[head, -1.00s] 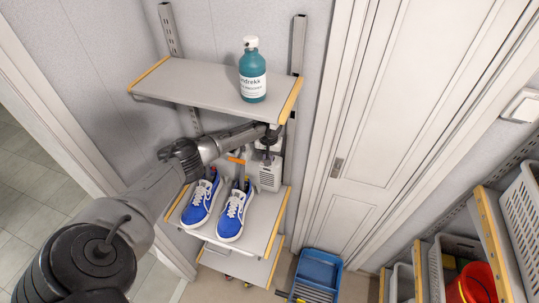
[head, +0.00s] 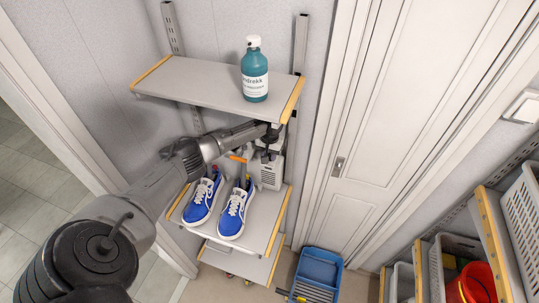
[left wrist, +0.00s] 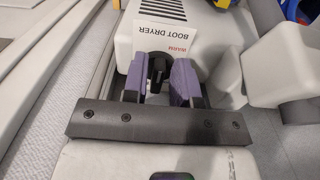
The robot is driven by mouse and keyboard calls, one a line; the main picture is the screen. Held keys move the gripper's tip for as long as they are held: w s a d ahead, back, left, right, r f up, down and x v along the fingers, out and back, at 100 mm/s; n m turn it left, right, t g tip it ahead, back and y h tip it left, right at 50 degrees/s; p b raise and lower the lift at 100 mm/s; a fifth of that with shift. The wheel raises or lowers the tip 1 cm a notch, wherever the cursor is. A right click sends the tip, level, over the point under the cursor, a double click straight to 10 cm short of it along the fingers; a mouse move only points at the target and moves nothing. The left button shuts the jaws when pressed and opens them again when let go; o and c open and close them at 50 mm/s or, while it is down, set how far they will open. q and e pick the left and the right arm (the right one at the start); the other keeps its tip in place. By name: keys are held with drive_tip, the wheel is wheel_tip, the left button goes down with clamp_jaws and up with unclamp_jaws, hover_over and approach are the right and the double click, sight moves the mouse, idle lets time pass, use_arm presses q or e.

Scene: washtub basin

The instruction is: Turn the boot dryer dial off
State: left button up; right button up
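The boot dryer (head: 267,173) is a pale box with vent slots, standing on the middle shelf beside blue shoes (head: 233,212). The left wrist view shows its casing (left wrist: 205,35) up close, with "BOOT DRYER" and "WARM" printed upside down. A dark round dial (left wrist: 158,70) sits between the purple-padded fingers of my left gripper (left wrist: 159,78). The fingers stand apart on either side of the dial; whether they press on it I cannot tell. In the head view my left gripper (head: 267,148) is at the dryer's upper part, below the top shelf. The dial's setting is hidden.
A top shelf (head: 200,84) with a teal bottle (head: 254,78) lies just above my left gripper. A white door (head: 385,110) is on the right. A blue tray (head: 318,272) is on the floor, and baskets (head: 522,215) stand on shelves at far right.

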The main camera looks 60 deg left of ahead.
use_arm(q)
drive_tip(key=shift+o, duration=1)
drive_tip(key=shift+r, duration=0.1)
wheel_tip(320, 180, up, 12)
drive_tip(key=b, duration=0.3)
